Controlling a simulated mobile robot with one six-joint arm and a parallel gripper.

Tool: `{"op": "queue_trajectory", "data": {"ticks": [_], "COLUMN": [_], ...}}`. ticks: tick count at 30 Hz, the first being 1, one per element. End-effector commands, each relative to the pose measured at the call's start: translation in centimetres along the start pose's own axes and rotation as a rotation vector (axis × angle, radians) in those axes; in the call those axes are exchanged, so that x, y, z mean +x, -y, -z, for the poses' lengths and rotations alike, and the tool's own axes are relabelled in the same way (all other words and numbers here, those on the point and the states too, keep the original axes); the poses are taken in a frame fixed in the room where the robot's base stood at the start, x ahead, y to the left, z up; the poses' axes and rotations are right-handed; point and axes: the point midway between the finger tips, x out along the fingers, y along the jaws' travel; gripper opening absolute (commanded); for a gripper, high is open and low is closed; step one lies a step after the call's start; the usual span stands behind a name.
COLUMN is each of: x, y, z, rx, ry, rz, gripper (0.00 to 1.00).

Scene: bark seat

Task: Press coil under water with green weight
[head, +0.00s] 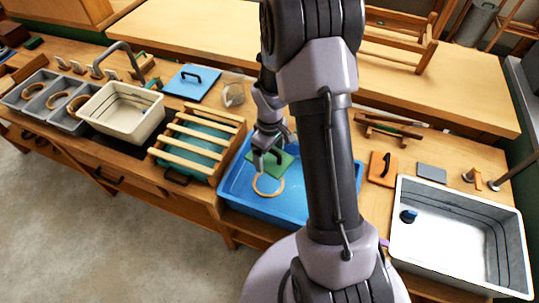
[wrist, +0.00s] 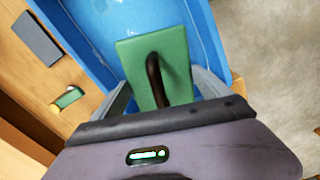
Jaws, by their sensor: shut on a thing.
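My gripper (head: 267,160) is shut on the dark handle of the green weight (head: 284,163), a flat green plate. In the wrist view the green weight (wrist: 180,55) lies between the fingers (wrist: 163,92), with its arched handle toward me. The weight is over the blue tub (head: 233,180). The tan ring-shaped coil (head: 268,193) is in the tub, just in front of the weight in the head view. I cannot tell whether weight and coil touch. The coil does not show in the wrist view. My arm hides part of the tub's right side.
A slatted wooden rack (head: 197,133) stands close left of the tub. A cream basin (head: 122,112) and grey bins with rings (head: 37,90) are farther left. A blue plate (head: 192,80) lies behind. An orange plate (head: 383,168) and a large grey tub (head: 455,243) are at right.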

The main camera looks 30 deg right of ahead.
Motion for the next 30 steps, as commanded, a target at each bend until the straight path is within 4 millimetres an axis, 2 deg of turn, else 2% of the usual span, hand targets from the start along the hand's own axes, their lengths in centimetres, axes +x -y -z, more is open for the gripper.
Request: {"op": "queue_trajectory", "data": {"ticks": [8, 19, 30], "x": [1.0, 5.7, 5.9], "y": [0.0, 0.0, 0.0], "z": [0.0, 0.0, 0.0], "rx": [-0.008, -0.007, -0.007], "ry": [0.000, -0.001, -0.001], "rz": [0.000, -0.001, -0.001], "gripper": [0.14, 0.14, 0.14]}}
